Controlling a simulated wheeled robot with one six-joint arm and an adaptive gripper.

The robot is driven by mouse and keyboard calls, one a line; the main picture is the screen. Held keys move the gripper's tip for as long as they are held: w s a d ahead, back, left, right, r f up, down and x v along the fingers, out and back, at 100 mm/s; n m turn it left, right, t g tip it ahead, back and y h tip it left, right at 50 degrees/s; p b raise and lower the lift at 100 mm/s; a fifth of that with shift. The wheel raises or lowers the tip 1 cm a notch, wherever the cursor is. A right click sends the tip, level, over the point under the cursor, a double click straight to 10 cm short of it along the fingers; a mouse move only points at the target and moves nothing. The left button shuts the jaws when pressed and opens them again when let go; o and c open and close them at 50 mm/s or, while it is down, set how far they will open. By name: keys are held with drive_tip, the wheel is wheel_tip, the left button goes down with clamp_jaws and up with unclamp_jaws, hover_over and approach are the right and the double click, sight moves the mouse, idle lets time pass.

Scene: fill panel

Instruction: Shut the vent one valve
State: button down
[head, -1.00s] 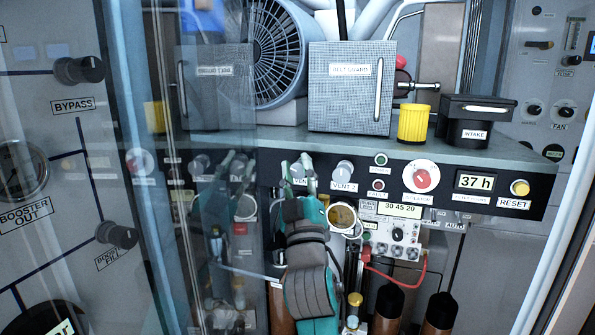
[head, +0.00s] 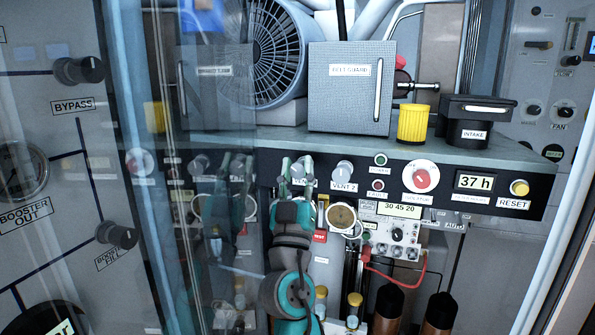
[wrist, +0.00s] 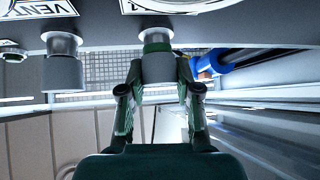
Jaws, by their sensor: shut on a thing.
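The vent one valve is a grey knob (wrist: 158,68) on the dark panel front. In the wrist view it sits between the two fingers of my gripper (wrist: 160,100), which is shut on its sides. In the head view my gripper (head: 297,172) reaches up to the panel just left of the VENT 2 knob (head: 343,171), and its fingers hide most of the vent one knob and label. The neighbouring knob also shows in the wrist view (wrist: 63,68), apart from my fingers. I cannot tell how far the held knob is turned.
A round gauge (head: 341,217) and a small meter box (head: 397,232) with a red lead are close right of my wrist. A clear, reflective pane (head: 215,255) stands close on the left. A red isolator dial (head: 421,178) is further right on the panel.

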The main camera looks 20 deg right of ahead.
drive_tip(key=shift+f, duration=0.1)
idle(0.3)
drive_tip(key=c, duration=0.8)
unclamp_jaws()
drive_tip(key=v, duration=1.2)
